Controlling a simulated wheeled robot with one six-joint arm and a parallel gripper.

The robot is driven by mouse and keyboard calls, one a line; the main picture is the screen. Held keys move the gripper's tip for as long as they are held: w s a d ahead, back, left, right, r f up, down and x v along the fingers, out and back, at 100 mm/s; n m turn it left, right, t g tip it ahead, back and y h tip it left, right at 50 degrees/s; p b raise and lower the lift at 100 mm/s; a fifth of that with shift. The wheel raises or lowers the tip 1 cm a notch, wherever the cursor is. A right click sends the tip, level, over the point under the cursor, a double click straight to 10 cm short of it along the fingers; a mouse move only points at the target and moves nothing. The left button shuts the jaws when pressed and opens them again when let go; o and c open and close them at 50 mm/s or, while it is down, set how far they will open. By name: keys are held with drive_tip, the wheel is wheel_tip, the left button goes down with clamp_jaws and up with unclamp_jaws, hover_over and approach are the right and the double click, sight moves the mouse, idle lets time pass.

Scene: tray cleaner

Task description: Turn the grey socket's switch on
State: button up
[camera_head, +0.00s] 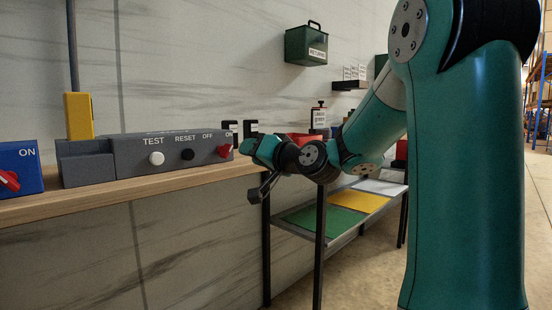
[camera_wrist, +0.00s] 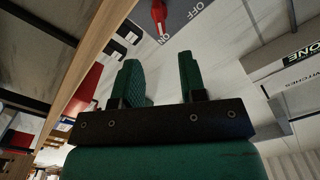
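The grey socket (camera_head: 125,163) sits on a wooden shelf, with TEST, RESET, OFF and ON on its face. Its red switch (camera_head: 224,151) is at the right end of that face, and its light-marked end appears to point toward ON. The red switch (camera_wrist: 159,14) also shows at the top of the wrist view, beside the OFF and ON labels. My gripper (camera_wrist: 158,60) is open and empty, with the switch beyond its fingertips, roughly in line with the gap. In the head view, my arm's end is just right of the switch; its fingers are not clearly seen.
A yellow plug (camera_head: 79,115) stands in the grey socket's left part. A blue socket (camera_head: 28,158) with a red switch is further left. The wooden shelf (camera_head: 110,200) runs below. A low table (camera_head: 290,204) with coloured mats is to the right; a green box (camera_head: 300,48) hangs on the wall.

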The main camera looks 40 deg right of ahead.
drive_tip(key=s, duration=0.7)
drive_tip(key=shift+s+d+b, duration=0.15)
drive_tip(key=shift+s+b, duration=0.15)
drive_tip(key=shift+s, duration=0.05)
drive_tip(key=s+a+f+n+g+y, duration=0.1)
drive_tip(key=a+f+n+g+y, duration=0.3)
drive_tip(key=a, duration=0.5)
drive_tip(key=s+a+f+n+g+y, duration=0.1)
drive_tip(key=a+f+n+g+y, duration=0.25)
drive_tip(key=a, duration=0.65)
drive_tip(key=s+a+f+n+g+h, duration=0.25)
drive_tip(key=s+a+f+g, duration=0.25)
drive_tip(key=s, duration=0.4)
drive_tip(key=s+a+f+n+g+h, duration=0.1)
drive_tip(key=s+a+f+n+g, duration=0.4)
drive_tip(key=s, duration=0.3)
wheel_tip(320, 180, up, 31)
drive_tip(key=d+m+p, duration=0.1)
drive_tip(key=p, duration=3)
